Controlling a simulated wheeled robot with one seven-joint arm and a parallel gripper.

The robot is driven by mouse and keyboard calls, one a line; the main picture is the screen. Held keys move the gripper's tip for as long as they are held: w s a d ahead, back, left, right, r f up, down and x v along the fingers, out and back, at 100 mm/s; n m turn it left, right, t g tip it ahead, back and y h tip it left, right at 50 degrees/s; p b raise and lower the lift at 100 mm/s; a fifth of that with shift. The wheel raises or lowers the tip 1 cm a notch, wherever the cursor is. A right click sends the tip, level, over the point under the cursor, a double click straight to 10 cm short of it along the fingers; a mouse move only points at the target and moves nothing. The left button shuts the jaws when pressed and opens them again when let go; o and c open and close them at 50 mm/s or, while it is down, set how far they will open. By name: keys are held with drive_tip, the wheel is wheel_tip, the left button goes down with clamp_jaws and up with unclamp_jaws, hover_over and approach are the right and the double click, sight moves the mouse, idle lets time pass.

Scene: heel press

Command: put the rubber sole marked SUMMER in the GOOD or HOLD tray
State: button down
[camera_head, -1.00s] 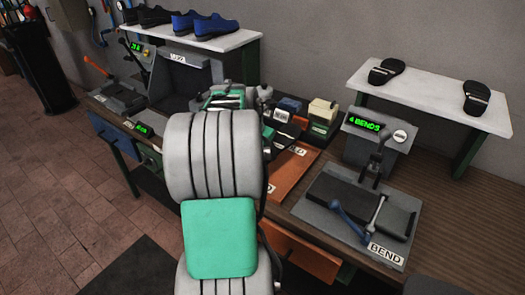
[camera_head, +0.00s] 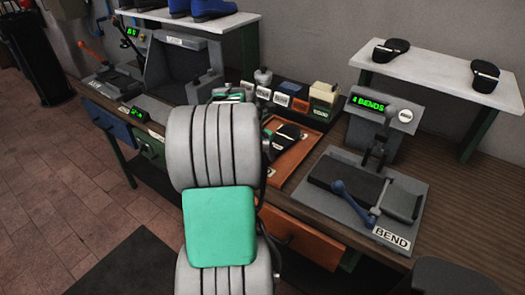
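The orange-brown tray (camera_head: 299,165) lies on the bench just right of my arm. A dark sole-like piece with a pale band (camera_head: 287,133) shows at its far part. Its marking is too small to read, and I cannot tell whether it rests in the tray or hangs just above it. My gripper is mostly hidden behind my grey arm links; only a bit of green and grey shows near the far end (camera_head: 230,95). I cannot see its fingers. Two more black soles, a left one (camera_head: 391,49) and a right one (camera_head: 485,73), lie on the white shelf.
The bend press (camera_head: 365,190), with a blue-knobbed lever and a "4 BENDS" display (camera_head: 370,103), stands right of the tray. Several labelled small blocks (camera_head: 299,104) stand behind the tray. An orange drawer (camera_head: 303,237) juts out below. The white shelf (camera_head: 440,66) stands at back right.

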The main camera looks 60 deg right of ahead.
drive_tip(key=shift+f, duration=0.35)
idle(0.3)
drive_tip(key=shift+c, duration=2.4)
unclamp_jaws()
drive_tip(key=shift+o, duration=0.4)
drive_tip(key=o, duration=0.4)
drive_tip(key=shift+r+p, duration=0.15)
drive_tip(key=shift+p, duration=0.2)
wheel_tip(320, 180, up, 7)
drive_tip(key=p, duration=0.6)
drive_tip(key=shift+p, duration=0.35)
